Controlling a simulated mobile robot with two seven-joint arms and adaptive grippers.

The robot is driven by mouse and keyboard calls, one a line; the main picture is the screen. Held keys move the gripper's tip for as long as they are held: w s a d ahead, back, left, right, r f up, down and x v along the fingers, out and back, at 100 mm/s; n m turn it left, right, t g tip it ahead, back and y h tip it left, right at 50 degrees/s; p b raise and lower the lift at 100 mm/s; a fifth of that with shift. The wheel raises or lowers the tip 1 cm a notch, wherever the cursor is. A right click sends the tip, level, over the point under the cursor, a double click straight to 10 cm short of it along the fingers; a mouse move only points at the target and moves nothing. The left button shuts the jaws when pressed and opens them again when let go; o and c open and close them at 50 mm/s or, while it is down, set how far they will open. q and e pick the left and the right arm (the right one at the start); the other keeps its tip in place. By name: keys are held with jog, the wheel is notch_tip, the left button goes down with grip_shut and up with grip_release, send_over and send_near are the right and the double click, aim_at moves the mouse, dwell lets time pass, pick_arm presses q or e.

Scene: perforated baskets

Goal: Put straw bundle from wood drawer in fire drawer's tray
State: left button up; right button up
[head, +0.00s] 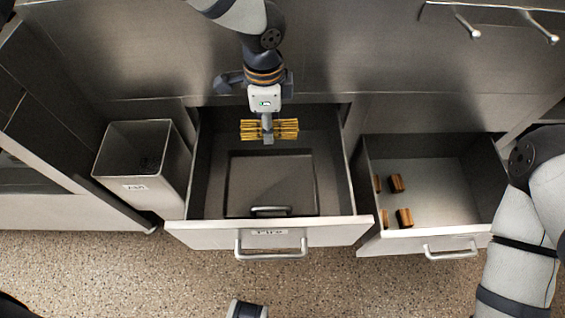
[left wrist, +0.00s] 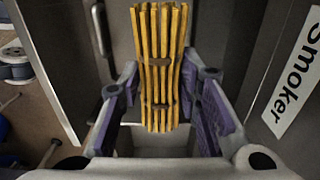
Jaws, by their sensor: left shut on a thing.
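The yellow straw bundle (head: 286,129) is held by my left gripper (head: 267,134) above the back part of the open fire drawer (head: 205,235). In the left wrist view the bundle (left wrist: 158,60) stands lengthwise between the purple finger pads of the gripper (left wrist: 158,115). A dark square tray (head: 233,185) with a small front handle lies inside the fire drawer, in front of and below the bundle. The open wood drawer (head: 430,205) on the right holds several brown wood blocks (head: 404,217). My right arm shows at the right edge; its gripper is outside the picture.
A grey metal bin (head: 137,187) with a small label stands left of the fire drawer. The smoker's metal front (head: 330,60) rises behind the drawers, and its label (left wrist: 299,75) shows in the left wrist view. Speckled floor (head: 330,285) lies in front.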

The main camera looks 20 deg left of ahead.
pick_arm(q)
jog(key=b, duration=0.6)
send_over(270, 185)
notch_tip(270, 185, down, 11)
notch_tip(270, 185, down, 10)
jog(key=shift+r+b, duration=0.1)
jog(key=shift+b, duration=0.7)
pick_arm(e)
jog(key=s+f+g, duration=0.1)
jog(key=s+f, duration=0.3)
jog(key=f, duration=0.3)
jog(key=shift+s+f, duration=0.2)
jog(key=shift+f, duration=0.15)
pick_arm(q)
jog(key=shift+f, duration=0.25)
jog(key=o, duration=0.9)
jog(key=shift+c, duration=0.2)
pick_arm(e)
jog(key=shift+f, duration=0.1)
pick_arm(q)
notch_tip(270, 185, up, 12)
jog(key=p, duration=0.2)
jog(key=shift+r+p, duration=0.25)
jog(key=shift+p, duration=0.05)
pick_arm(e)
jog(key=shift+v, duration=1.15)
